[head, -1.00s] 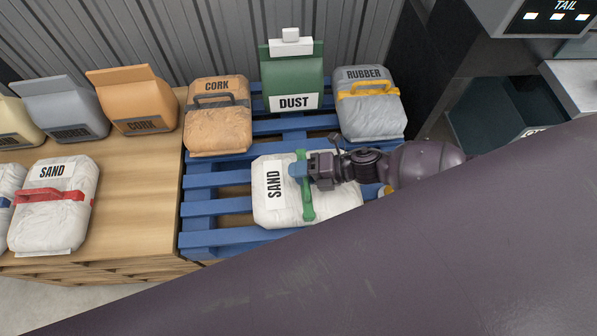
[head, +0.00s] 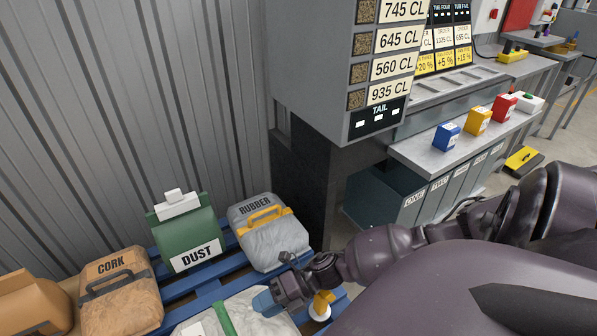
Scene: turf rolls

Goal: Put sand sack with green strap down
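The white sand sack with green strap (head: 249,312) lies on the blue pallet at the bottom of the head view, partly cut off by the frame edge. Its green strap (head: 224,318) runs across its top. My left gripper is out of view.
On the blue pallet (head: 207,298) also stand a cork sack (head: 120,300), a green dust bag (head: 187,238) and a rubber sack (head: 268,232). A small white and yellow thing (head: 321,306) is beside my gripper. A grey cabinet (head: 318,60) and tubs (head: 385,190) stand right.

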